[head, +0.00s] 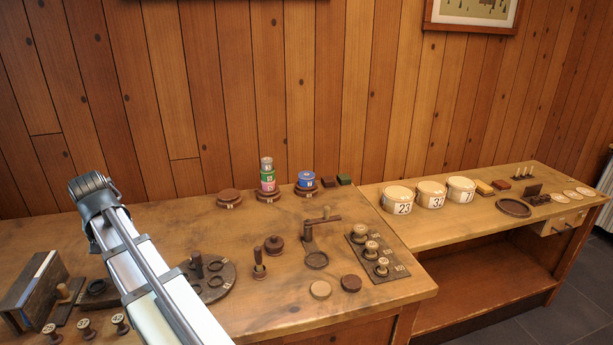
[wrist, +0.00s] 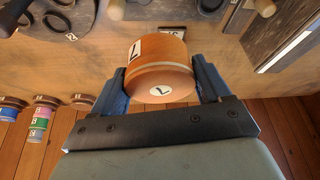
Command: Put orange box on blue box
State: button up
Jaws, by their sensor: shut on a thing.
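The orange box (wrist: 158,68) is a round, turned box with a white label reading 7 on its side and another on its end. My gripper (wrist: 162,92) is shut on it, with one dark finger on each side in the wrist view. The gripper and the orange box do not show in the head view, where my arm fills the lower left. The blue box (head: 307,179) is round and sits on a brown turned stand at the back of the bench. It also shows at the left edge of the wrist view (wrist: 9,113), apart from my gripper.
Left of the blue box are a pink-and-green stack (head: 267,178) on a stand and an empty stand (head: 229,198). A crank-like fitting (head: 315,240) and a board of spools (head: 376,254) stand in front. White numbered tubs (head: 431,193) are on the right bench.

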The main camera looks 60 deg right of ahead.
jog(key=s+a+n, duration=0.1)
jog(key=s+a, duration=0.1)
jog(key=a, duration=0.4)
notch_tip(320, 180, up, 5)
jog(key=m+g+h, duration=0.2)
jog(key=m+g, duration=0.3)
jog(key=m, duration=1)
send_over(309, 173)
jog(key=a, duration=0.2)
jog(key=shift+w+d+f, duration=0.1)
jog(key=shift+f, duration=2.4)
jog(key=shift+w+d+f, duration=0.1)
jog(key=shift+f, duration=2.35)
jog(key=shift+f, duration=0.15)
jog(key=o, duration=1)
